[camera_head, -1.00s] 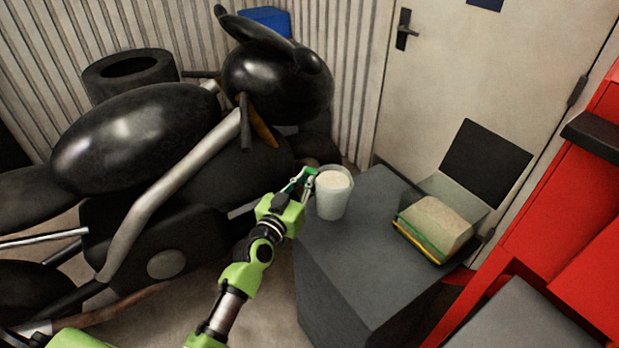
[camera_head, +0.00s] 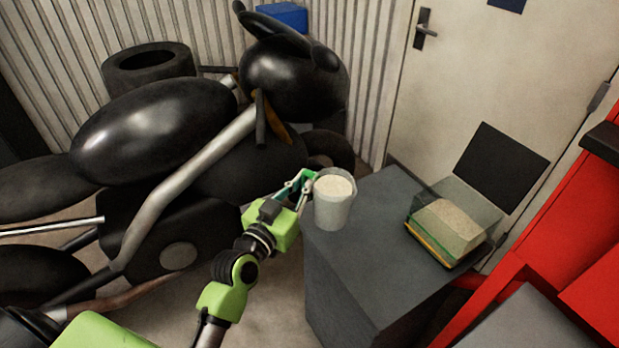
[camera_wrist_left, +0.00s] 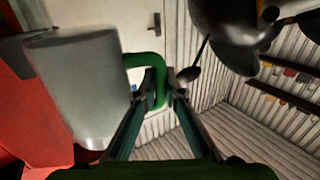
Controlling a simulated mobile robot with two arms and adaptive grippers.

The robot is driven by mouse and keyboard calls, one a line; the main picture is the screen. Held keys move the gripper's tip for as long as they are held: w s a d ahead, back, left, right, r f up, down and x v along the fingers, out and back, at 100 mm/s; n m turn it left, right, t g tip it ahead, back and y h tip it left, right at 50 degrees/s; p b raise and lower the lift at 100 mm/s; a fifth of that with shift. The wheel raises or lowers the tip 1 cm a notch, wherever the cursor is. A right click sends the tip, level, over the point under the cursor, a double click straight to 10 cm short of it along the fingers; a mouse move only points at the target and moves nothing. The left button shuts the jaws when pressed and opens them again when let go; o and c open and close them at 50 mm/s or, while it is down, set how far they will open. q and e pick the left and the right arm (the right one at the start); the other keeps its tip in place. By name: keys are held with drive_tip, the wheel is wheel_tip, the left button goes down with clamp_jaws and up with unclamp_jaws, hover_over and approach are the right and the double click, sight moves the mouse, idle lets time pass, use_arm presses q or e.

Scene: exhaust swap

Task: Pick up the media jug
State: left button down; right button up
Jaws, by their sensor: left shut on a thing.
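The media jug (camera_head: 333,207) is a whitish, translucent cup filled with pale grains. It is at the left edge of the dark grey cabinet (camera_head: 395,255) in the head view. My left gripper (camera_head: 306,183) comes from the left and is shut on the jug's green handle. In the left wrist view the jug (camera_wrist_left: 80,88) fills the left side, and its green handle (camera_wrist_left: 150,62) lies between the fingertips (camera_wrist_left: 165,92). The jug looks near upright in the head view. Its underside and any gap to the cabinet top are hidden. My right gripper is out of view.
A clear box of grains with an open dark lid (camera_head: 448,225) stands at the right of the cabinet top. A black motorcycle (camera_head: 160,130) stands close on the left. A door (camera_head: 470,80) is behind and red furniture (camera_head: 560,250) is on the right.

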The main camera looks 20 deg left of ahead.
use_arm(q)
drive_tip(key=shift+s+r, duration=0.4)
drive_tip(key=shift+s, duration=0.25)
drive_tip(key=shift+s+r, duration=0.4)
drive_tip(key=shift+s, duration=0.25)
idle(0.5)
drive_tip(key=shift+s, duration=0.1)
drive_tip(key=s+d+n+y, duration=0.1)
drive_tip(key=s+d+y, duration=0.1)
drive_tip(key=s, duration=1.5)
drive_tip(key=shift+s+d+f, duration=0.15)
drive_tip(key=shift+s+d, duration=0.1)
drive_tip(key=shift+d, duration=0.05)
